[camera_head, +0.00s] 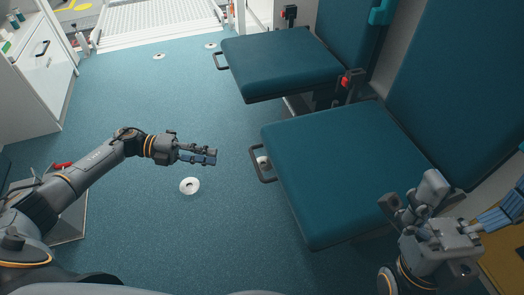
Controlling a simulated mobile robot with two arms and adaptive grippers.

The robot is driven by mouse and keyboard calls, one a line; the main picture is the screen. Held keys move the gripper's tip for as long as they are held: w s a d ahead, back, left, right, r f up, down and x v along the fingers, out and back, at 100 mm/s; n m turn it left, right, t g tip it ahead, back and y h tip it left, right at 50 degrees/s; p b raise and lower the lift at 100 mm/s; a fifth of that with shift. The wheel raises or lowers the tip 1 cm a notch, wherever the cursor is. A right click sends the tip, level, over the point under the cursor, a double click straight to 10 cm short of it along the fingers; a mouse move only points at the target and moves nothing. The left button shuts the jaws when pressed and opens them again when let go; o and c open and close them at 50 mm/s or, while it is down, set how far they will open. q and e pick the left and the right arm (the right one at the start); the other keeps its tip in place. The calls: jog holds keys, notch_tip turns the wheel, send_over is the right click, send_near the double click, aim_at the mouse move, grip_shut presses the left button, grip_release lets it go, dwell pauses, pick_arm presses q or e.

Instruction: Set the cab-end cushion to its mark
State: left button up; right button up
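Two teal seat cushions with dark front handles stand along the right. The near cushion (340,165), farther from the ramp, looks like the cab-end one. It lies about level, with its handle (261,168) on its left edge. The far cushion (278,62) is beyond it. No mark on or beside the near cushion can be made out. My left gripper (214,155) is over the floor, left of the near cushion's handle and apart from it; its finger gap is unclear. My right gripper (410,190) is above the near cushion's right front corner, fingers apart, with nothing visible between them.
White ring-shaped floor fittings (190,186) dot the blue floor. A white cabinet (42,62) stands at the left and a pale ramp (150,22) at the far end. A red-knobbed lever (347,84) stands between the seats. The middle floor is clear.

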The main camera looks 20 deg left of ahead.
aim_at(256, 162)
pick_arm(q)
jog(key=b+x, duration=0.2)
jog(key=x, duration=1.1)
jog(key=shift+w+d, duration=0.15)
jog(key=shift+d, duration=0.2)
grip_shut()
